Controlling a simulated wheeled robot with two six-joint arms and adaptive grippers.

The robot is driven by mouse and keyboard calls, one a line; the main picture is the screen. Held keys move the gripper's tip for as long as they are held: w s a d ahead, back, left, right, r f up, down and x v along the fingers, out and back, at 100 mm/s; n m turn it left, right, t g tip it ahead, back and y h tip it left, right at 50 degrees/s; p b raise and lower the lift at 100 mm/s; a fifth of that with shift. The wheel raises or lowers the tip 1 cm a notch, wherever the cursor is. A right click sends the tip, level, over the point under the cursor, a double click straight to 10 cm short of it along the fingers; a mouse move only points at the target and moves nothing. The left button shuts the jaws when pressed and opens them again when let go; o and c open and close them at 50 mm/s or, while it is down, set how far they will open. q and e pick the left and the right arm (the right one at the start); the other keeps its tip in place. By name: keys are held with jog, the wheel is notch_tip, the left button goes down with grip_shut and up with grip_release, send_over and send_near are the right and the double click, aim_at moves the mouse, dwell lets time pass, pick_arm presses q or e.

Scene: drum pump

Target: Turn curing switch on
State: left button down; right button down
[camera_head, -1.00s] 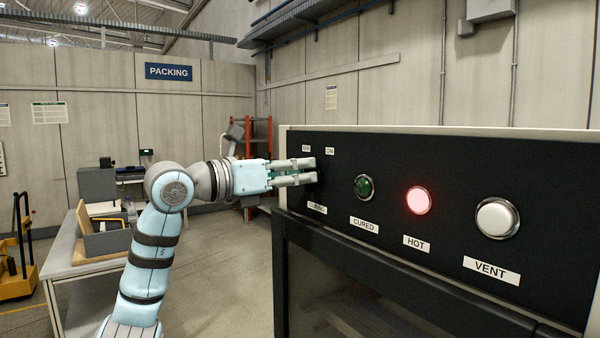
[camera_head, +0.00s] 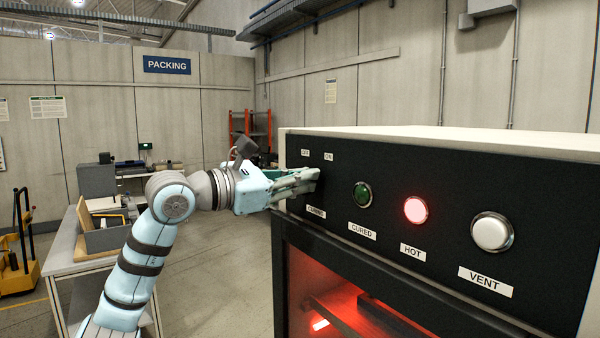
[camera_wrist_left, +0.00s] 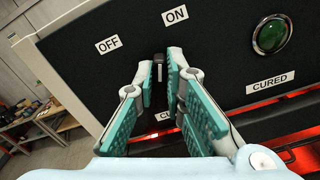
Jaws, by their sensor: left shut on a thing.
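The curing switch (camera_wrist_left: 158,70) is a small dark knob with a light tip on the black panel, between my left fingertips in the left wrist view. The OFF label (camera_wrist_left: 107,44) lies to its upper left and the ON label (camera_wrist_left: 175,14) above and to its right. My left gripper (camera_head: 314,180) is shut on the switch; it hides the knob in the head view and partly covers the CURING label (camera_head: 316,212). I cannot tell exactly where the knob points. The oven window (camera_head: 335,295) glows red inside. My right gripper is not in view.
To the right on the panel are a dark green CURED lamp (camera_head: 362,194), a lit red HOT lamp (camera_head: 415,209) and a white VENT button (camera_head: 491,232). A grey table (camera_head: 75,262) stands at the left, with open floor between it and the oven.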

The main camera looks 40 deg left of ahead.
pick_arm(q)
jog(key=shift+d+f+m+p, duration=0.1)
jog(key=shift+m+p, duration=0.15)
jog(key=shift+m, duration=0.9)
jog(key=shift+d+f+m+p, duration=0.1)
jog(key=shift+m+p, duration=0.1)
jog(key=shift+m, duration=0.95)
jog(key=shift+s, duration=0.1)
jog(key=c, duration=1.7)
grip_release()
jog(key=shift+o, duration=0.2)
notch_tip(320, 180, up, 10)
